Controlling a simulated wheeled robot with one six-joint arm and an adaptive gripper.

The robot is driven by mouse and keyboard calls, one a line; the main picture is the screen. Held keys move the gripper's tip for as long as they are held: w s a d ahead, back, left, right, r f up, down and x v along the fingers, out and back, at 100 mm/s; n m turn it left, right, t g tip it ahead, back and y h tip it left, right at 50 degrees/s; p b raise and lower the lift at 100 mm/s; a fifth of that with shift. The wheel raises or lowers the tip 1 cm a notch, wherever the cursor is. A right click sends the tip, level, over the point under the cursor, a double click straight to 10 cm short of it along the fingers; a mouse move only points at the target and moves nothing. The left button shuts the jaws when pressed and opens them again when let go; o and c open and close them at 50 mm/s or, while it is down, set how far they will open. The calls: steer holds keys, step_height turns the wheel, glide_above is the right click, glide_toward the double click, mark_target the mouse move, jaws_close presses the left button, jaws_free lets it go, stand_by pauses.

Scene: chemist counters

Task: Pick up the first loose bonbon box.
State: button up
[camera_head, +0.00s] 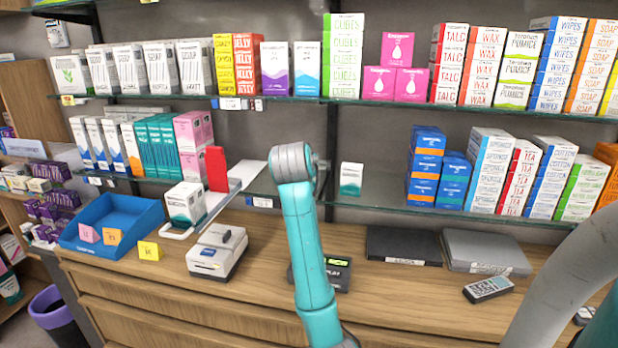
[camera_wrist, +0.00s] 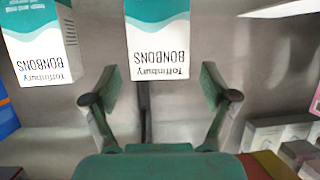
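A white bonbon box (camera_wrist: 158,45) with a teal wave and "Toffinbury BONBONS" lettering appears upside down in the wrist view, lined up between my fingertips. A second bonbon box (camera_wrist: 40,42) stands to its left there. In the head view a white and teal box (camera_head: 350,178) stands on the lower right shelf; the centred one seems hidden behind my arm. My gripper (camera_wrist: 160,88) is open and empty, with a finger on each side of the centred box's near end. Gaps show on both sides. My gripper is hidden behind the arm in the head view.
A similar white and teal box (camera_head: 185,203) stands in a white holder with a red plate (camera_head: 216,169). Blue boxes (camera_head: 425,165) stand right of the loose box. A blue tray (camera_head: 110,222), a label printer (camera_head: 216,250) and a grey flat case (camera_head: 484,252) lie on the counter.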

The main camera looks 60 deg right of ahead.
steer(key=c, duration=1)
steer(key=shift+a+r, duration=0.1)
